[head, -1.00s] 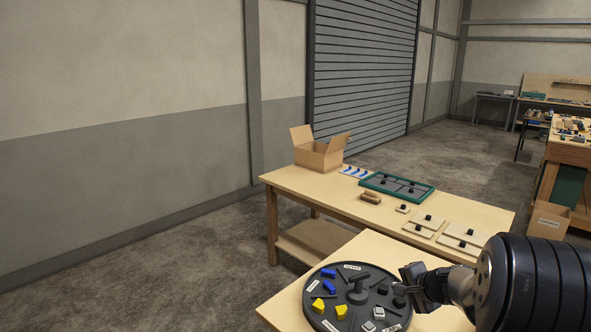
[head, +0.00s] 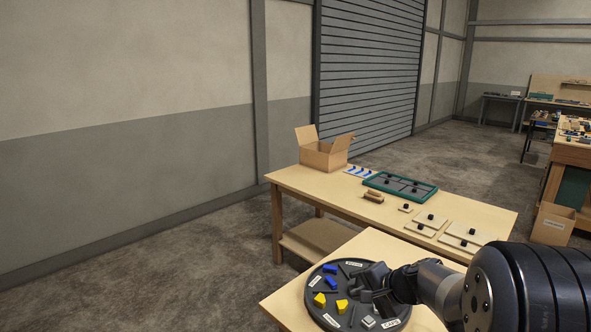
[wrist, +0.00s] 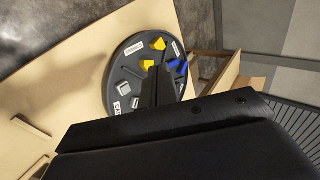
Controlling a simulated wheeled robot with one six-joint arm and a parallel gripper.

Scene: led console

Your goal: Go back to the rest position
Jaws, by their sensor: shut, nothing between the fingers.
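My gripper (head: 374,282) is shut and empty. In the head view it reaches in from the right, over the right half of a round dark tray (head: 312,285) on the near table. It also shows in the wrist view (wrist: 158,78), where its dark fingers cover the middle of the tray. The tray holds blue pieces (head: 331,283), yellow pieces (head: 319,299) and grey pieces (head: 368,321) between dividers, with white labels. The gripper hides part of the tray's right side and centre. I cannot tell whether it touches anything there.
The near table (head: 285,305) carries the tray. Behind it, a longer table (head: 330,205) holds an open cardboard box (head: 322,157), a green-framed board (head: 400,187) and flat plates with black knobs (head: 431,220). Open floor (head: 180,270) lies to the left.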

